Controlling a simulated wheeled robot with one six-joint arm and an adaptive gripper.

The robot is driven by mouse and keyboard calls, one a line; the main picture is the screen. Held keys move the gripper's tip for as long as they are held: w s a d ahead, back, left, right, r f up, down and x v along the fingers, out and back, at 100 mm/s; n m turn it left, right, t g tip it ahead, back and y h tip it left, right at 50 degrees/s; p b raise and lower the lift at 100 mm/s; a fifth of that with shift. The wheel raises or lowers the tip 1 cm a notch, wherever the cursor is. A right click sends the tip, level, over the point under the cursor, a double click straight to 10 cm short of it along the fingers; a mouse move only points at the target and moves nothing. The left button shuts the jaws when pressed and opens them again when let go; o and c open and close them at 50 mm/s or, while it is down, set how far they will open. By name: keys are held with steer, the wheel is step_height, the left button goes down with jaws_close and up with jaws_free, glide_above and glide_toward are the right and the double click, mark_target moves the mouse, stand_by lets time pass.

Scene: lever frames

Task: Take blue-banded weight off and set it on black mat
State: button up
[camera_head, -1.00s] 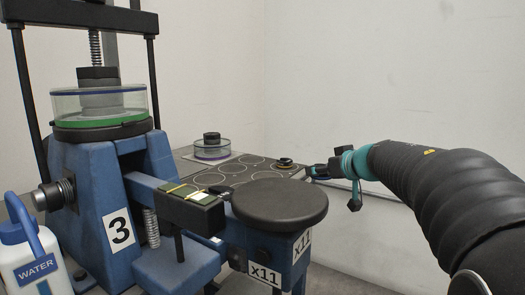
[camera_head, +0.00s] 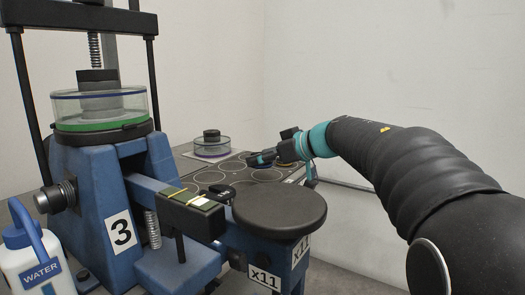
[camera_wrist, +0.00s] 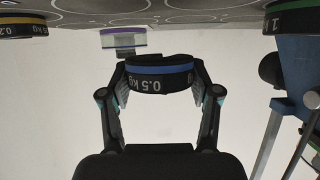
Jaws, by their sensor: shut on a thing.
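The blue-banded weight (camera_wrist: 160,77) is a black disc marked 0.5 kg. My gripper (camera_wrist: 160,88) is shut on it, with a finger on each side. In the head view, my gripper (camera_head: 272,157) holds the weight (camera_head: 258,161) over the far right part of the black mat (camera_head: 222,174), which has pale circles drawn on it. In the wrist view, a gap shows between the weight and the dark mat surface (camera_wrist: 165,17). The exact height above the mat is hard to tell.
A yellow-banded weight (camera_wrist: 22,27) and a green-banded disc (camera_wrist: 290,18) are at the wrist view's edges. A clear dish with a purple base (camera_head: 211,146) stands at the back. The round black plate (camera_head: 280,209) in front is bare. The blue press (camera_head: 95,185) stands left.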

steer(key=shift+f+b, duration=0.35)
steer(key=shift+f, duration=1.5)
steer(key=shift+f, duration=0.45)
steer(key=o, duration=1.4)
steer(key=shift+o, duration=0.2)
steer(key=shift+f, duration=0.1)
